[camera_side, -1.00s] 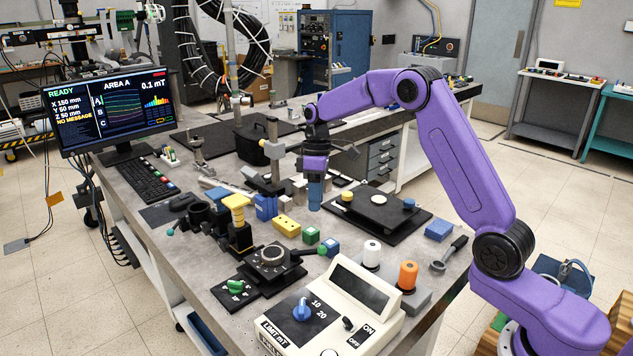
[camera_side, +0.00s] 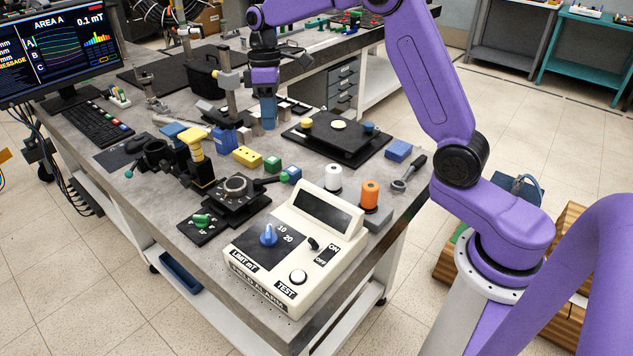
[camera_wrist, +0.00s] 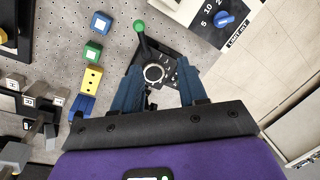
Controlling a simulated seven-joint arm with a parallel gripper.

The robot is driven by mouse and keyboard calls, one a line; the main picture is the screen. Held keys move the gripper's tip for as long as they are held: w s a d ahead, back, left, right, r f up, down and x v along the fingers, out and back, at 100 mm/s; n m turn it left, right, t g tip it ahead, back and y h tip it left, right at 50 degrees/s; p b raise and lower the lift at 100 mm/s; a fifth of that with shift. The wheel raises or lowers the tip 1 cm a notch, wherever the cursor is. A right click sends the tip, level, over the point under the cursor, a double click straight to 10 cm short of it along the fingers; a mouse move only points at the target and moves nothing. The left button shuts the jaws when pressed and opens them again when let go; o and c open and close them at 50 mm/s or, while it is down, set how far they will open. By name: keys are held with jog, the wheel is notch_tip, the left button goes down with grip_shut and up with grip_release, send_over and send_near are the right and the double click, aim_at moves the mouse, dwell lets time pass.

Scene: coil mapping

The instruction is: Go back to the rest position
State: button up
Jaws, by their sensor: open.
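My gripper (camera_side: 268,112) hangs over the grey workbench (camera_side: 345,285), left of a black plate (camera_side: 340,151) in the side view. Its blue fingers point down and look small there. In the wrist view my gripper (camera_wrist: 160,64) has its two blue fingers spread apart, with nothing held between them. A dark stage with a ring-shaped top (camera_wrist: 154,72) shows beyond and between the fingers. I cannot tell how high the fingertips are above the bench.
A cream alarm box (camera_side: 296,240) stands at the near bench edge. A white spool (camera_side: 333,178) and an orange spool (camera_side: 370,193) stand behind it. A grey post (camera_side: 228,92) rises close left of my gripper. A yellow block (camera_side: 247,156) lies on the bench.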

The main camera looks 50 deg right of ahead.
jog(key=s+a+r+n+h, duration=0.1)
jog(key=s+a, duration=0.3)
jog(key=s, duration=0.6)
jog(key=s+a+n, duration=0.1)
jog(key=s+a, duration=0.3)
jog(key=s, duration=0.5)
jog(key=s+d+f+n, duration=0.1)
jog(key=s+d, duration=0.1)
jog(key=s, duration=0.7)
jog(key=s+d+f+n+t, duration=0.1)
jog(key=s+d, duration=0.2)
jog(key=s, duration=0.5)
jog(key=shift+s+f+t, duration=0.3)
jog(key=shift+s+f, duration=0.1)
